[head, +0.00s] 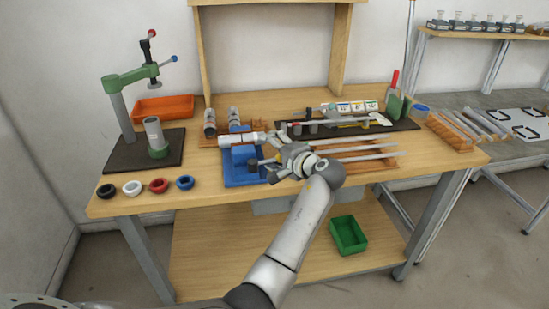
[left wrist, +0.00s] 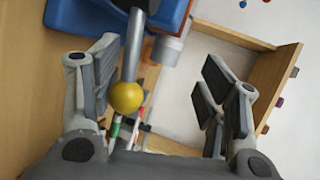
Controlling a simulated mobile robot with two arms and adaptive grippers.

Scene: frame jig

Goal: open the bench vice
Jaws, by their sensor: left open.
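The blue bench vice (head: 240,155) stands on a blue base near the table's front edge, left of my left gripper (head: 271,159). A pale cylinder (head: 232,140) lies at its top; I cannot tell whether the jaws grip it. In the left wrist view, part of the blue vice (left wrist: 85,14) shows at the top. A metal handle bar (left wrist: 134,45) with a yellow ball end (left wrist: 127,97) reaches between the fingers of my open left gripper (left wrist: 158,78), closer to the left finger. No finger is seen closed on it. My right gripper is out of view.
A green press (head: 120,95) stands at the left behind several rings (head: 158,185). An orange tray (head: 163,108) is behind it. Wooden racks with metal rods (head: 355,155) lie right of my gripper, and a dark tool mat (head: 400,124) lies behind them.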

